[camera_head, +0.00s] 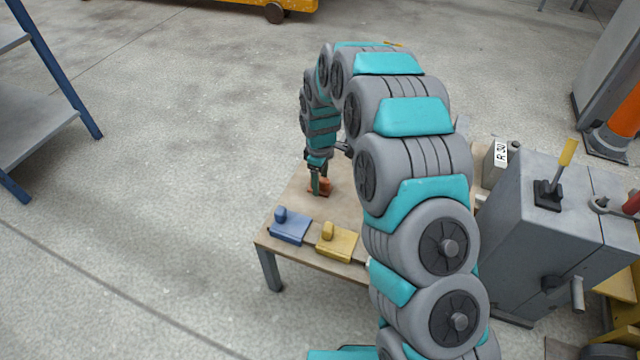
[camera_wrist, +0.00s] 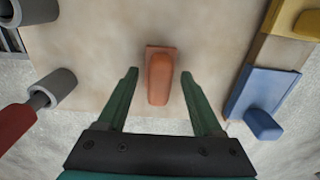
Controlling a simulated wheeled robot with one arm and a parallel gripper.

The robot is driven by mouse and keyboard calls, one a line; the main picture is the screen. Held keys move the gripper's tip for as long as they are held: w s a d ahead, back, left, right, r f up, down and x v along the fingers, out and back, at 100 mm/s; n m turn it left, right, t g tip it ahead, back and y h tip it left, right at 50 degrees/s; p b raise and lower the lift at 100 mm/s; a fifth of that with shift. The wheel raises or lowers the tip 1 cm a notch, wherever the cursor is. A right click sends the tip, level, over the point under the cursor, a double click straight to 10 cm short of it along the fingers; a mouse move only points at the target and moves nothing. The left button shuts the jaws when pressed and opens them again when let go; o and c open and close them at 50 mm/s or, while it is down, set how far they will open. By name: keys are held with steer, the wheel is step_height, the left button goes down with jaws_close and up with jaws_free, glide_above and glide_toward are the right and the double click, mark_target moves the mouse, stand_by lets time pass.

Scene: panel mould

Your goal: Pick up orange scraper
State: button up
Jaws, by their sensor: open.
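The orange scraper (camera_wrist: 159,77) lies on the wooden table (camera_wrist: 90,60), with a raised rounded grip on a flat plate. In the wrist view it shows between the two green fingers of my gripper (camera_wrist: 158,76), which are open, one on each side and apart from it. In the head view my gripper (camera_head: 317,186) points down at the table. The scraper (camera_head: 325,188) is partly hidden behind the fingers there. I cannot tell the exact height of the fingertips above the table.
A blue scraper (camera_head: 290,226) and a yellow scraper (camera_head: 337,242) lie near the table's front edge. In the wrist view, grey cylindrical pieces and a red handle (camera_wrist: 17,130) are at left. A grey machine (camera_head: 550,235) with levers stands right of the table.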

jaws_close()
stand_by(0.5)
